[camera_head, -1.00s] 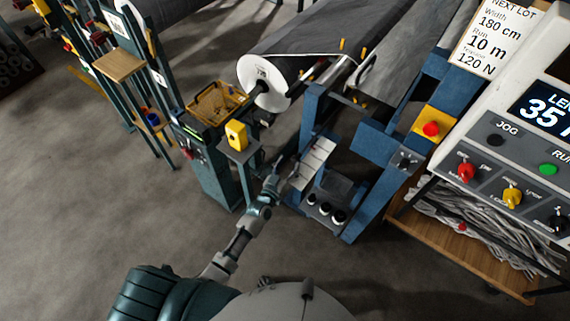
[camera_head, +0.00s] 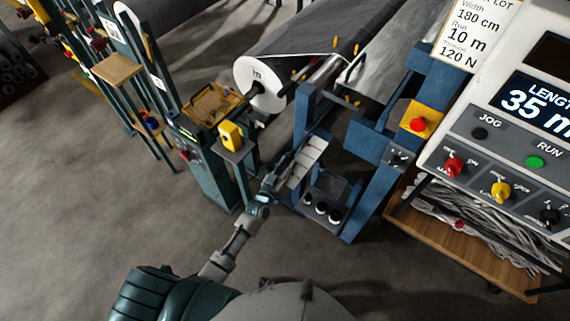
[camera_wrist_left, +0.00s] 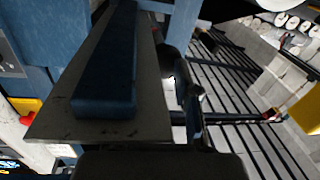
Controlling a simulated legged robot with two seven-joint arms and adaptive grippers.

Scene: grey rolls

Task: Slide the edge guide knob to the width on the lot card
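The lot card (camera_head: 474,28) at the upper right of the head view reads width 180 cm, run 10 m and 120 N. My left gripper (camera_head: 283,166) is small and dark at the left edge of a pale plate with dark cross lines (camera_head: 308,160) on the blue frame. I cannot make out the edge guide knob; the gripper may hide it. In the left wrist view a grey plate (camera_wrist_left: 60,118) bearing a dark blue bar (camera_wrist_left: 108,70) fills the left middle. Dark gripper parts show there, but their opening is unclear. My right gripper is not in view.
A console (camera_head: 500,150) with a 35 m display stands at the right. A yellow box with a red button (camera_head: 419,123) is on the blue frame. A large grey roll (camera_head: 320,40) lies behind. A yellow basket (camera_head: 210,104) sits left of the arm. Floor at left is clear.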

